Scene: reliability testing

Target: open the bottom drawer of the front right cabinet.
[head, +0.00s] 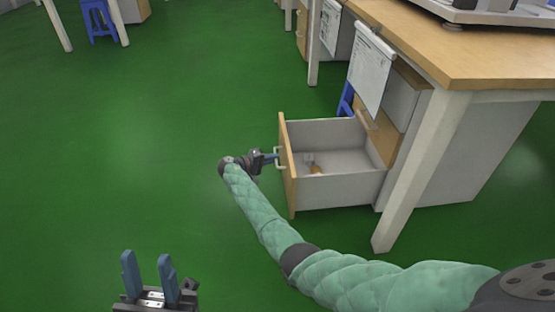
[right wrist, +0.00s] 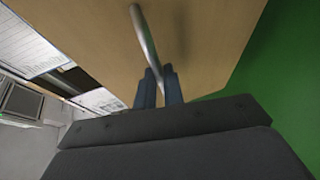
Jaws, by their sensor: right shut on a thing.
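The bottom drawer (head: 340,190) of the front right cabinet (head: 403,107) is pulled well out, with its wooden front facing left. My right gripper (head: 276,157) is at the outer side of that front and shut on the drawer handle (head: 281,165). In the right wrist view the fingers (right wrist: 159,88) close around the metal handle bar (right wrist: 143,35), with the wooden front (right wrist: 200,40) just beyond. A small orange and grey item (head: 314,167) lies inside the drawer. My left gripper (head: 147,275) is open and empty above the floor at the bottom left.
A wooden-topped table (head: 470,50) stands over the cabinet, and its white leg (head: 422,170) is close to the drawer's right end. Paper sheets (head: 371,75) hang at the table's edge. A blue stool (head: 98,18) stands far left. The green floor (head: 130,130) left of the drawer is clear.

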